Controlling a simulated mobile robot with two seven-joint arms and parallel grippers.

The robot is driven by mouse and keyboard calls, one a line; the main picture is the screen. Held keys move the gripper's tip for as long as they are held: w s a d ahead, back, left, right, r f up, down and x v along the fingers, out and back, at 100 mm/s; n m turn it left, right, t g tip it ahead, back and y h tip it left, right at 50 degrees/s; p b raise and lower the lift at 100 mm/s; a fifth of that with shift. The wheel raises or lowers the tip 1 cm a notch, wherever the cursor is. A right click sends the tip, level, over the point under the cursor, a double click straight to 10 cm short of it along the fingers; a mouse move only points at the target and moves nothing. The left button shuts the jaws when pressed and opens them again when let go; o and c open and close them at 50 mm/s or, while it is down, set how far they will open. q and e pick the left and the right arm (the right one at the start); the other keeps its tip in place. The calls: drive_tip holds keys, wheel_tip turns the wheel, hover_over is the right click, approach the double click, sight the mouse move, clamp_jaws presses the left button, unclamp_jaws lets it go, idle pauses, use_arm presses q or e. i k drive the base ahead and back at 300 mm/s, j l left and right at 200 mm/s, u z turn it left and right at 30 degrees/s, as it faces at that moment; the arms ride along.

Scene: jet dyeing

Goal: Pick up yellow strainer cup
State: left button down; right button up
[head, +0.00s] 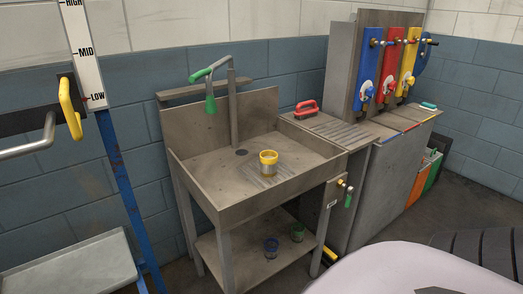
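The yellow strainer cup (267,165) stands upright in the sink basin (207,179), with a yellow rim and a greyish body. It sits on a ribbed patch of the basin floor, in front and to the right of the dark drain. Nothing touches it from above. Neither of my grippers can be made out in the head view, so the cup is not held.
A tap with a green spray head (210,100) hangs over the basin's left side. A blue cup (271,247) and a green cup (297,232) are on the lower shelf. A red-handled item (306,109) lies on the right-hand counter. A metal tray (75,268) is at lower left.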

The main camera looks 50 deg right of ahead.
sight(269, 164)
drive_tip(key=z, duration=1.6)
drive_tip(key=i, duration=0.1)
